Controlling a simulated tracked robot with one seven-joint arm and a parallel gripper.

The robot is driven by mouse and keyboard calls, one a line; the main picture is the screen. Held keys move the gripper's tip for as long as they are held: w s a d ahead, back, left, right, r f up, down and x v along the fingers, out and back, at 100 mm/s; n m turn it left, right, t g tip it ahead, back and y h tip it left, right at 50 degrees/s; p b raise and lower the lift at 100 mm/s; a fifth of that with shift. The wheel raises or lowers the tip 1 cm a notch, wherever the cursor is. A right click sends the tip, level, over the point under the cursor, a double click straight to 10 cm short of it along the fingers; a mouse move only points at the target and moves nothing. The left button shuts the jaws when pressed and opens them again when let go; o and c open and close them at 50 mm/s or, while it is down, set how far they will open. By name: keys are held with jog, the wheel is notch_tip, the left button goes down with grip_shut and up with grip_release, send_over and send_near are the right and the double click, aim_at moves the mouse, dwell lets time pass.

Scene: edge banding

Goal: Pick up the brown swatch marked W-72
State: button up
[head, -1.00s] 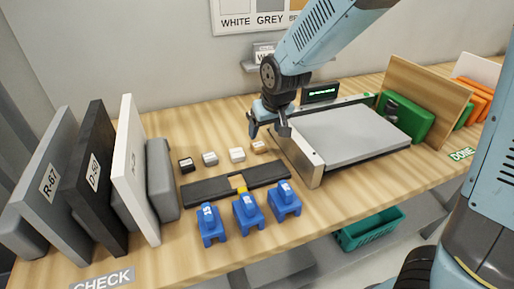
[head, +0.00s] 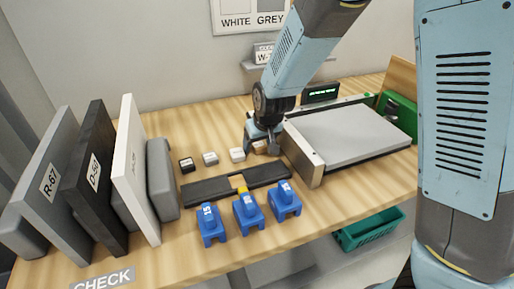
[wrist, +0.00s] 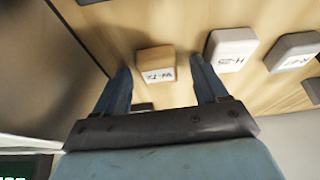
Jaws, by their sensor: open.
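The brown swatch marked W-72 (wrist: 156,64) lies on the wooden table, between and just beyond the fingertips of my gripper (wrist: 160,75) in the wrist view. Its label reads W-72 on a white front. In the head view the brown swatch (head: 260,147) is the rightmost of the row and is partly hidden by my gripper (head: 262,142). The gripper is open and empty, pointing down over the swatch. I cannot tell how high the fingertips are above the table.
A white swatch marked H-S or similar (wrist: 230,48) and a grey one (wrist: 292,52) lie beside it. A machine with a grey top (head: 350,135) stands close to the right. Blue clamps (head: 247,213) and a dark strip (head: 210,191) lie in front. Upright boards (head: 95,175) stand left.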

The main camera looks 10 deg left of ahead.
jog(key=c, duration=1.1)
